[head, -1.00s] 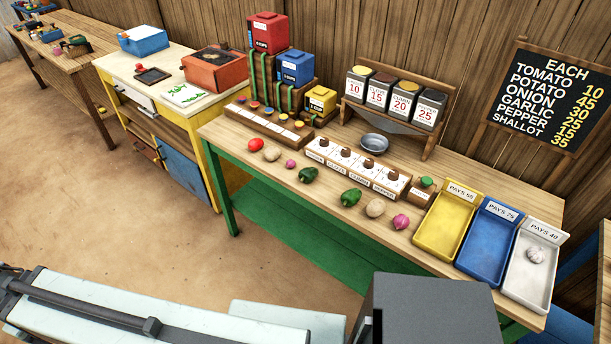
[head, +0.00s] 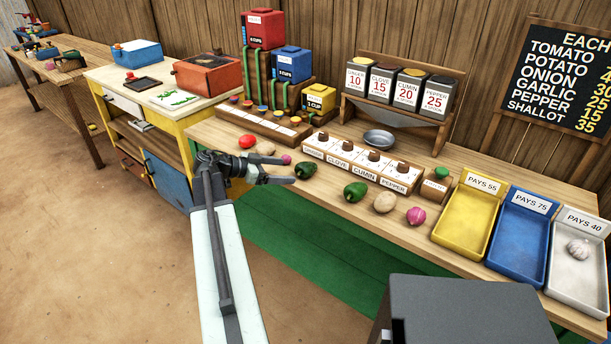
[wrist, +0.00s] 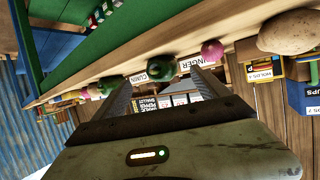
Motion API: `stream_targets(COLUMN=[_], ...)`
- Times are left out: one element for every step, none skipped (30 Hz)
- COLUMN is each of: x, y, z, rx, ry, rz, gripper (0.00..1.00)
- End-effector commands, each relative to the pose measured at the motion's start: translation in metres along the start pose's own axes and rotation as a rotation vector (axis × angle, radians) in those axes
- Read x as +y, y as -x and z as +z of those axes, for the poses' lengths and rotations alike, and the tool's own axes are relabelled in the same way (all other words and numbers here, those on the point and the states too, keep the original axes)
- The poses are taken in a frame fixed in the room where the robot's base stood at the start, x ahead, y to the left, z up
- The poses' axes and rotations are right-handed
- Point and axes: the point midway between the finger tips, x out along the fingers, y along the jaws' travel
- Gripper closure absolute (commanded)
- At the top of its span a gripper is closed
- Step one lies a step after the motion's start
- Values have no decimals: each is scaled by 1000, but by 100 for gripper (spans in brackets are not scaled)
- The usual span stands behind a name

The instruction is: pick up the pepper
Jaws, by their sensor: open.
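Two green peppers lie near the table's front edge in the head view: a darker one (head: 306,170) and a brighter one (head: 355,192) to its right. My gripper (head: 289,170) is open and empty, just left of the darker pepper and pointing toward it. In the wrist view, a dark green pepper (wrist: 161,68) shows ahead, between the two spread fingers of my gripper (wrist: 160,80). The fingers appear apart from it. A small pink shallot (head: 286,159) sits close to the upper finger in the head view.
A wooden tray with labelled spice cards (head: 352,168) stands just behind the peppers. A potato (head: 384,202) and a pink onion (head: 416,216) lie to the right, a tomato (head: 247,141) to the left. Yellow (head: 447,236), blue (head: 505,262) and white (head: 567,283) trays stand farther right.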

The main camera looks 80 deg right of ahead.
Motion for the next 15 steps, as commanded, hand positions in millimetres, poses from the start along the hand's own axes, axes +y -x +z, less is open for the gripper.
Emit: stream_targets(x=[0,0,0,0,0,0,0,-1,-1,-1,-2,-2,-3,-3,-4], y=[-5,-9,-15,-19,-22,-24,-24,-24,-25,-27,-30,-35,-40,-45,-52], z=[1,2,2,2,2,1,1,0,0,0,0,0,0,0,0], rx=[-1,-1,-1,-1,-1,-2,-2,-2,-2,-2,-2,-2,-2,-2,-2], ry=[0,0,0,0,1,1,2,2,2,2,2,2,2,3,3], rz=[1,1,1,1,1,0,0,-1,-1,-1,-1,-1,-1,0,0], gripper=[16,16,16,16,16,16,16,16,16,16,16,16,16,16,16])
